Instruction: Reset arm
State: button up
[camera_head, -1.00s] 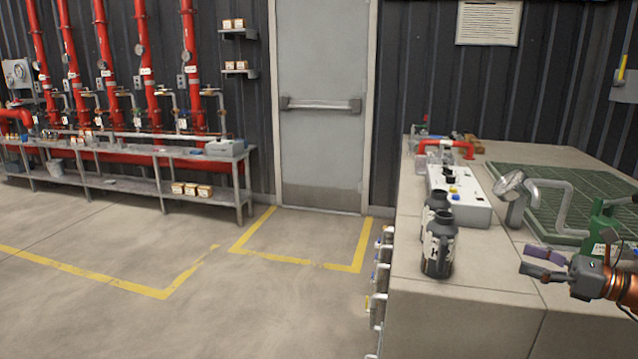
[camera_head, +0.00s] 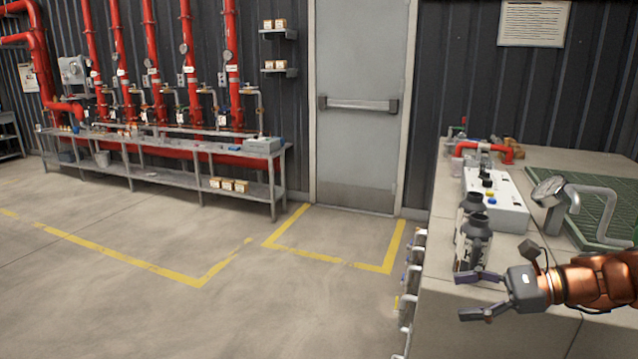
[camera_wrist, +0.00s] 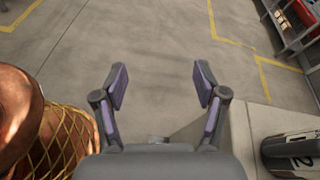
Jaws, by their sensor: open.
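My gripper (camera_head: 474,296) is open and empty in the head view, at the front left edge of the workbench (camera_head: 455,335), its fingers pointing left. In the wrist view my gripper (camera_wrist: 160,88) has its two purple-padded fingers spread apart with only concrete floor seen between them. Two dark bottles stand upright near the bench's left edge; the nearer bottle (camera_head: 477,240) is just behind my gripper, which partly covers its lower part. A bottle (camera_wrist: 293,152) also shows at the lower right of the wrist view.
A long metal table (camera_head: 170,180) stands along the back wall. The floor is clear.

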jog(key=s+a+f+n+g+h, duration=0.3)
jog(key=s+a+n+g, duration=0.15)
jog(key=s+a, duration=0.3)
jog(key=s+a+f+n+g+h, duration=0.25)
jog(key=s+a+f+n, duration=0.2)
jog(key=s+a, duration=0.3)
jog(key=s+d+f+n+h, duration=0.3)
jog(key=s+n+h, duration=0.15)
jog(key=s, duration=0.25)
jog(key=s+d+f+n+h, duration=0.2)
jog(key=s+n+h, duration=0.1)
jog(key=s+n, duration=0.4)
notch_tip(320, 180, up, 18)
jog(key=m+p, duration=0.1)
jog(key=p, duration=1.6)
jog(key=shift+r, duration=0.15)
jog(key=shift+w, duration=0.1)
